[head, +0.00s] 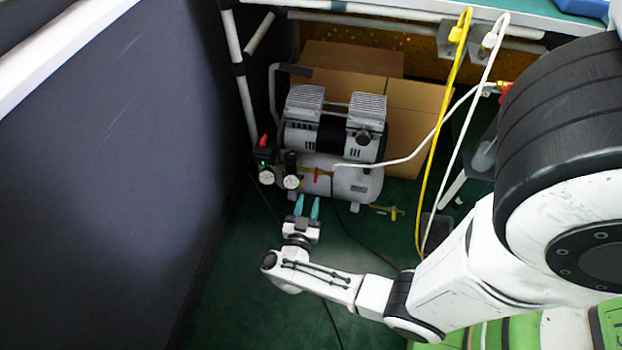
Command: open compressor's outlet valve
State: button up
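The compressor (325,182) stands on the green floor under the bench, a silver-grey tank with a twin-headed motor (335,130) on top. A small valve with a red handle (317,175) sits at the front of the tank, close to where a white hose (385,162) meets it. A second red part (263,140) stands above the gauges on the left; I cannot tell what it is. My gripper (307,203) is just in front of and below the red handle. Its two teal fingers are apart, with nothing visible between them.
Two round gauges (278,180) stick out at the compressor's left. Cardboard boxes (410,110) stand behind it. A yellow cable (440,125) and a white cable (470,120) hang at the right. A dark wall panel (120,170) closes the left side. Thin black cables cross the floor.

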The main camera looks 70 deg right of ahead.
aim_at(316, 174)
jog(key=d+b, duration=0.1)
jog(key=d, duration=0.1)
jog(key=d+b, duration=0.1)
jog(key=d, duration=0.5)
jog(key=shift+w+d+f+b, duration=0.1)
jog(key=shift+w+d+b, duration=0.15)
jog(key=shift+w+b, duration=0.15)
jog(key=shift+d, duration=0.6)
jog(key=shift+c, duration=0.3)
grip_shut()
